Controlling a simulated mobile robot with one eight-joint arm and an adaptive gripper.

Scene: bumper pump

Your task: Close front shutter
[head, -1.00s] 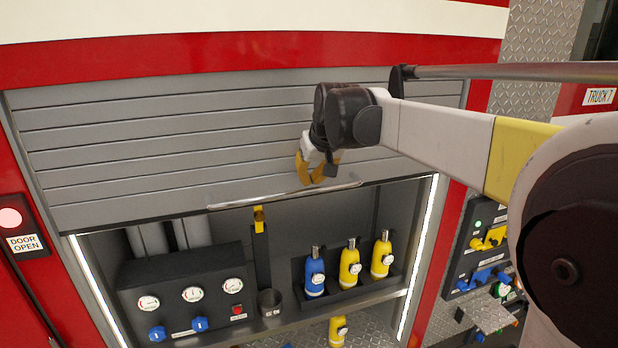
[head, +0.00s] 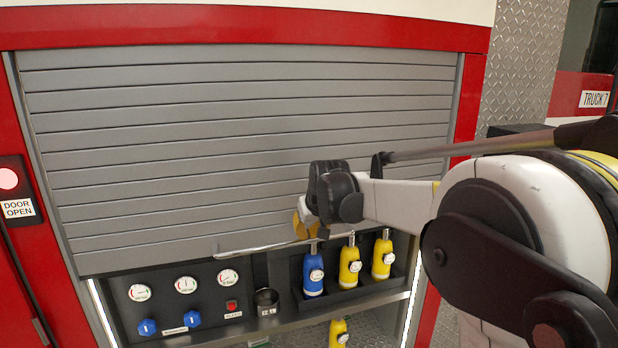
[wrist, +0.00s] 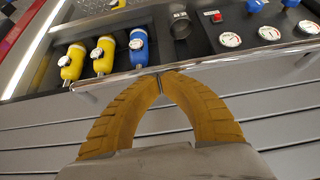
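The front shutter (head: 180,150) is a grey slatted roller door, pulled partly down over the truck compartment. Its lower edge hangs just above the gauges and bottles. A thin metal bar handle (head: 255,247) runs along its lower part and also shows in the wrist view (wrist: 215,67). My gripper (head: 303,228) is at the right part of this bar. In the wrist view, the yellow fingers of my gripper (wrist: 160,78) curve together and their tips meet at the bar. I cannot tell whether the bar is between the tips or just touching them.
Below the shutter, the open compartment holds a gauge panel (head: 185,308), a blue bottle (head: 313,280) and yellow bottles (head: 349,268). A bright light strip (head: 413,300) edges the right side.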

